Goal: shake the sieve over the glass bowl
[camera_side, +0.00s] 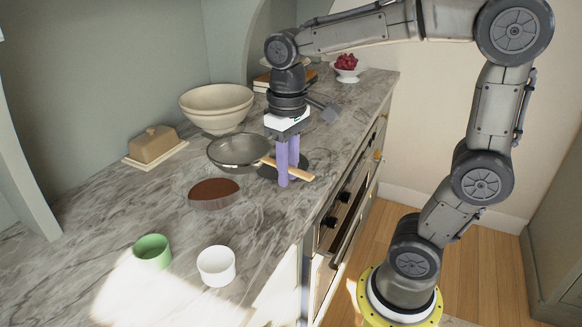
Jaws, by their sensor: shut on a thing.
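The sieve (238,150) is a round dark-rimmed mesh with a wooden handle (296,170). My gripper (287,176), with two purple fingers, is shut on the handle. The sieve's mesh is to the left of my fingers, close to level, and looks raised above the counter. The glass bowl (184,183) is clear and hard to make out; brown powder (214,192) lies in it. The sieve appears above and behind the bowl's right side. I cannot tell whether anything is in the sieve.
A green ramekin (152,251) and a white ramekin (216,266) stand at the front of the marble counter (110,215). A large cream bowl (216,106) and a butter dish (154,147) stand behind. A bowl of red fruit (347,68) is at the far end.

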